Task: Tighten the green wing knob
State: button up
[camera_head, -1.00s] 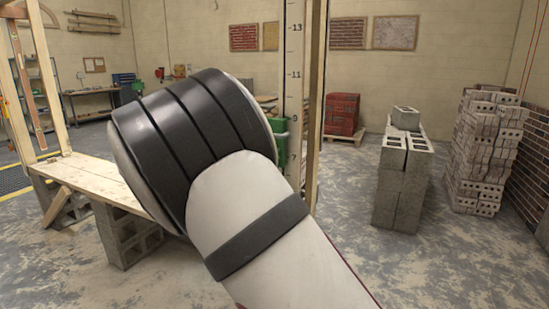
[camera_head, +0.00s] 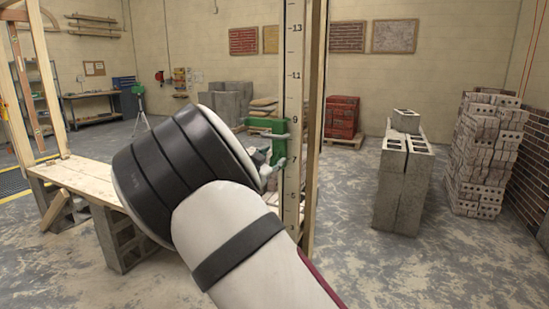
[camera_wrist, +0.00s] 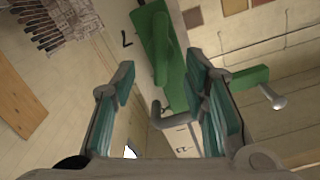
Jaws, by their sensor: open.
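A green clamp (camera_head: 266,126) sits on the numbered wooden post (camera_head: 293,70), just right of my arm's end in the head view. In the wrist view its green body (camera_wrist: 178,85) lies beyond and between my fingers. A rounded, elongated green piece (camera_wrist: 160,45) on it looks like the wing knob. My gripper (camera_wrist: 162,75) is open, with teal pads either side of an empty gap, and its tips appear apart from the knob. A second green part (camera_wrist: 250,77) with a grey rod is right of the right finger. My wrist hides part of the clamp in the head view.
A plank bench on blocks (camera_head: 88,180) stands at the left. Stacked grey blocks (camera_head: 402,180) and a brick pile (camera_head: 488,150) stand at the right. Red bricks (camera_head: 342,114) sit on a pallet behind the post. The floor between is clear.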

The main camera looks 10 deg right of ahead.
aim_at(281, 157)
jog(key=shift+x, duration=1.35)
jog(key=shift+c, duration=0.3)
grip_shut()
jog(key=shift+m, duration=0.3)
jog(key=m+b, duration=0.2)
jog(key=m, duration=0.1)
jog(key=m+b, duration=0.2)
jog(key=shift+s+d+f, duration=0.15)
jog(key=shift+d+f, duration=0.2)
jog(key=shift+f, duration=0.05)
jog(key=m+b, duration=0.7)
jog(key=shift+s+f+b, duration=0.2)
jog(key=shift+f+b, duration=0.15)
jog(key=shift+r, duration=0.1)
